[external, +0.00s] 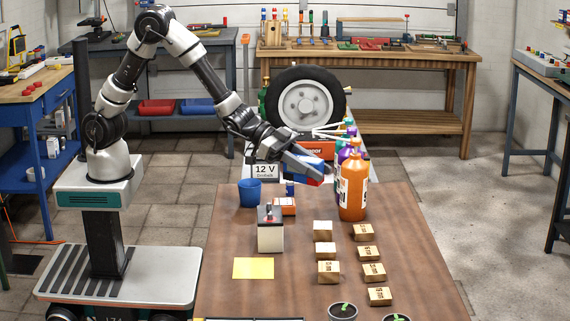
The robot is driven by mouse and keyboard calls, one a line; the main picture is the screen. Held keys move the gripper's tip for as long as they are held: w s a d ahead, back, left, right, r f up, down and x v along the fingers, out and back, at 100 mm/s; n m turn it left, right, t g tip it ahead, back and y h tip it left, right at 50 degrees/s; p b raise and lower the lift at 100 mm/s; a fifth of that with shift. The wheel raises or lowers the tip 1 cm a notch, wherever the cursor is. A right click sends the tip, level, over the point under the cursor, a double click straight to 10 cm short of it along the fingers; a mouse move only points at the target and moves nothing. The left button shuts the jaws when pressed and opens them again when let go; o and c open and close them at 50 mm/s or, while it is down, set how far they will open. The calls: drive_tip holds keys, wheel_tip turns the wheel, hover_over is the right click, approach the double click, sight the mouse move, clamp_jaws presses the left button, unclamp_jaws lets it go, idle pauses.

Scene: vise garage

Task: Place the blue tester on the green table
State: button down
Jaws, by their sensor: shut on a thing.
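My gripper (314,174) is over the far part of the brown table (220,285), pointing down and to the right. It is shut on a small blue thing with a red part, which looks like the blue tester (291,173); my fingers hide part of it. It is held above the tabletop, left of an orange bottle (352,190). I cannot make out a green table in this view.
Several labelled wooden blocks (328,270) and a yellow sheet (253,268) lie nearer. A wheel (305,103) stands behind.

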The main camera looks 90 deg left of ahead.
drive_tip(key=s+a+r+n+t+y, duration=0.1)
drive_tip(key=s+a, duration=0.5)
drive_tip(key=a, duration=0.3)
drive_tip(key=s+a+r+n+y, duration=0.1)
drive_tip(key=s+a+n, duration=0.1)
drive_tip(key=s+a, duration=0.55)
drive_tip(key=w+a+r+n+y+p, duration=0.1)
drive_tip(key=w+r+n+y+p, duration=0.1)
drive_tip(key=w+r+p, duration=0.5)
drive_tip(key=w+a+r+n+y+p, duration=0.1)
drive_tip(key=w+r+y+p, duration=0.15)
drive_tip(key=r+p, duration=0.75)
drive_tip(key=s+f, duration=0.6)
drive_tip(key=f, duration=0.6)
drive_tip(key=w+d+f+m+h+b, duration=0.2)
drive_tip(key=w+d+m+h+b, duration=0.25)
drive_tip(key=d, duration=0.65)
drive_tip(key=m+g+h+b, duration=0.9)
drive_tip(key=m+g+b, duration=0.4)
drive_tip(key=b, duration=0.3)
hover_over(304, 290)
wheel_tip(304, 290, down, 10)
wheel_tip(304, 290, down, 9)
drive_tip(key=shift+f+b, duration=0.15)
drive_tip(key=shift+b, duration=1.1)
